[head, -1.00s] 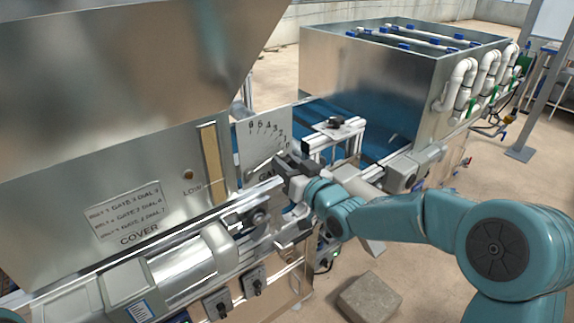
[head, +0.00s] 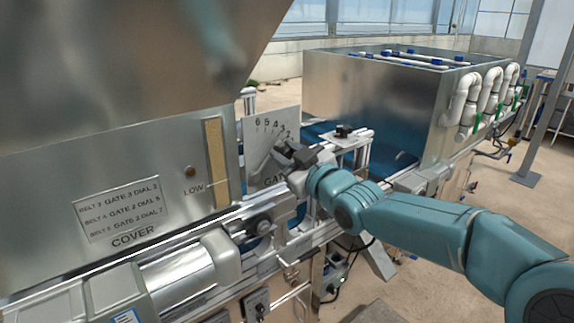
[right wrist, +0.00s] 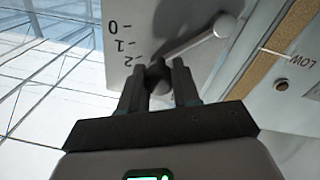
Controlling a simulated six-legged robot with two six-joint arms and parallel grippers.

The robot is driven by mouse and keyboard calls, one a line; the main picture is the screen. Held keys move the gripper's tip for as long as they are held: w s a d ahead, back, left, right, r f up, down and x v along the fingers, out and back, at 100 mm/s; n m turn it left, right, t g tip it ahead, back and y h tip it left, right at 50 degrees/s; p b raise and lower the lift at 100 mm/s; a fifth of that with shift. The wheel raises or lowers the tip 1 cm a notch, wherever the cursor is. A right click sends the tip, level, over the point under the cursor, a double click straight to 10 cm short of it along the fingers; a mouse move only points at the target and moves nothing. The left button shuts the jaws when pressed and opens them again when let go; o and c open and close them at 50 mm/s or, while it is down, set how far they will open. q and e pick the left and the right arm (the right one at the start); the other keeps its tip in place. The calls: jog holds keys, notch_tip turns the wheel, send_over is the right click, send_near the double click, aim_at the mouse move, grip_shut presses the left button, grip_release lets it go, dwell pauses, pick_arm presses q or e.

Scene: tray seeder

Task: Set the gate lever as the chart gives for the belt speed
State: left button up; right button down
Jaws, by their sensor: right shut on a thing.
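The gate plate (head: 262,130) is a pale panel with a printed scale beside the hopper. The grey gate lever (right wrist: 190,45) shows in the right wrist view, running from its pivot at upper right down to a dark knob (right wrist: 158,72). My right gripper (right wrist: 157,88) is shut on this knob; in the head view it (head: 285,152) covers the lower scale. The lever end lies just past the 2 mark, on the side away from 0 and 1. Marks beyond 2 are hidden in the wrist view. The chart (head: 122,208) lists belt, gate and dial values in small print.
The metal hopper (head: 60,165) fills the left. A blue belt (head: 318,130) runs past the plate towards a large metal bin (head: 375,100). A rail and bracket (head: 345,140) stand close behind my right gripper. Open floor lies at right.

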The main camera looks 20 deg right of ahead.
jog(key=shift+r, duration=0.15)
dwell(0.3)
jog(key=c, duration=0.8)
grip_release()
jog(key=shift+s, duration=0.1)
jog(key=shift+s, duration=0.3)
jog(key=b+v, duration=0.2)
jog(key=v, duration=1.3)
jog(key=shift+s+d, duration=0.2)
jog(key=shift+s, duration=0.05)
